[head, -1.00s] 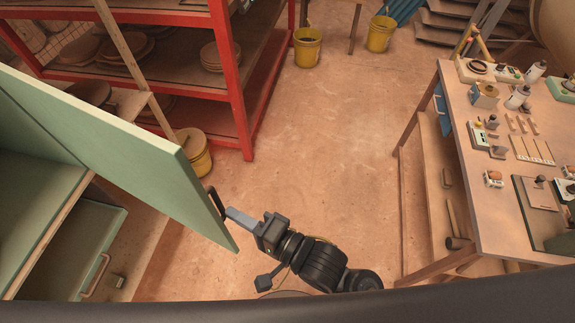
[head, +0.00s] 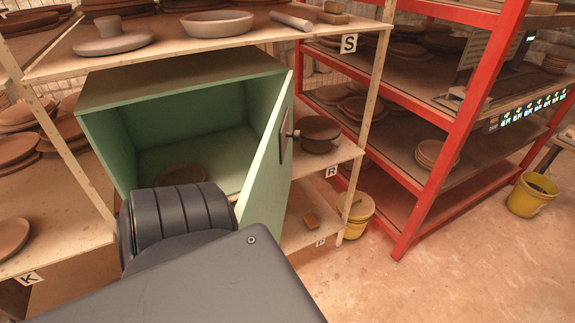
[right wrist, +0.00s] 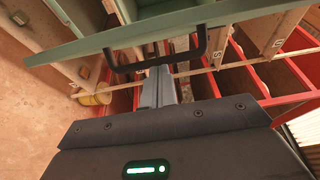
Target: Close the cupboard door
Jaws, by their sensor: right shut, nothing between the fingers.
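The green cupboard (head: 160,90) stands in the wooden shelving in the head view, with its inside exposed. Its door (head: 268,150), hinged on the right as seen, stands open and is seen nearly edge-on. A dark bar handle (head: 283,137) is on the door's outer face. The handle (right wrist: 200,48) also shows in the right wrist view, below the green door panel (right wrist: 190,18). My right gripper (right wrist: 165,72) is shut and empty, its fingertips close to the handle bar; contact cannot be told. A dark arm link of mine covers the cupboard's lower front. My left gripper is not identifiable.
Wooden shelves (head: 215,47) with pottery surround the cupboard. A red rack (head: 462,130) stands to the right. Yellow buckets (head: 356,208) (head: 533,196) stand on the floor. The floor at lower right is clear.

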